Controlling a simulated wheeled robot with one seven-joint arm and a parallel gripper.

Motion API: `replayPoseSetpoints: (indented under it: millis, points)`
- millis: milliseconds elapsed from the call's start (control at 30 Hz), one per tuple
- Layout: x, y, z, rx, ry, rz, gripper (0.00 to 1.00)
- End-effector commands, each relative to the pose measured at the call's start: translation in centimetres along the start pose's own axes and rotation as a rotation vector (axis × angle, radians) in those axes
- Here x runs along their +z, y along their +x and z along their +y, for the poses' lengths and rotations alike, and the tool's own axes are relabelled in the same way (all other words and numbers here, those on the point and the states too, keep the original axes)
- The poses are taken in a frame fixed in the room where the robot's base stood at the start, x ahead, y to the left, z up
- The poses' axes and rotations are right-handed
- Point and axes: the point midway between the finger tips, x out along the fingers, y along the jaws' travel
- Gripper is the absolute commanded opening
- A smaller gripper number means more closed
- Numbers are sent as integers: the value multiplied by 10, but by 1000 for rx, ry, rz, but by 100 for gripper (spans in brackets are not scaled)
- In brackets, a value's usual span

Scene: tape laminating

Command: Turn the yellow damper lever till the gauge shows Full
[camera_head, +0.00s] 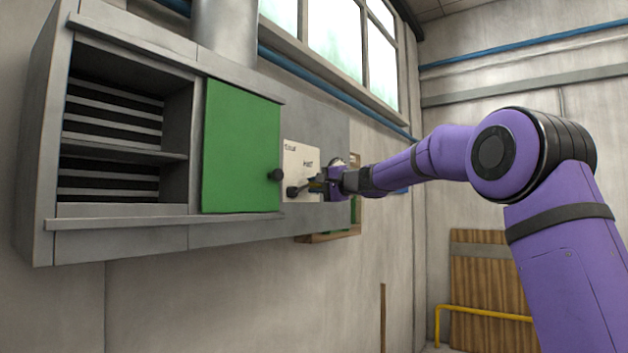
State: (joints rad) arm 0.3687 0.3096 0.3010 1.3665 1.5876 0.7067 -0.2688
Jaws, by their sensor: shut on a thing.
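A pale gauge plate (299,153) is on the grey housing, just right of the green panel. My gripper (319,187) is at the lower right of the plate, shut on the damper lever (314,186). Only a small yellowish bit of the lever shows at the jaws. A dark round knob (293,191) sits just left of the jaws, in front of the plate. My gripper hides the plate's lower right part, and I cannot tell where the gauge points.
The green panel (240,145) has a black knob (275,175) close to the plate. Left of it is an open slatted bay (112,130). A ledge (160,217) runs below. A yellow rail (485,313) and wooden boards (480,270) stand at the lower right.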

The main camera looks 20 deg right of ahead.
Motion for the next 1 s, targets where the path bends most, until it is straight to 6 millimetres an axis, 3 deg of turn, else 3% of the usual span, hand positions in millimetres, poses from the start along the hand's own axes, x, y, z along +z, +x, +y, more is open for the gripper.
replayPoseSetpoints:
  millis: [433,1000]
  points:
    - [-2,0,20,0,276,2,0]
    - [-1,0,25,0,342,1,0]
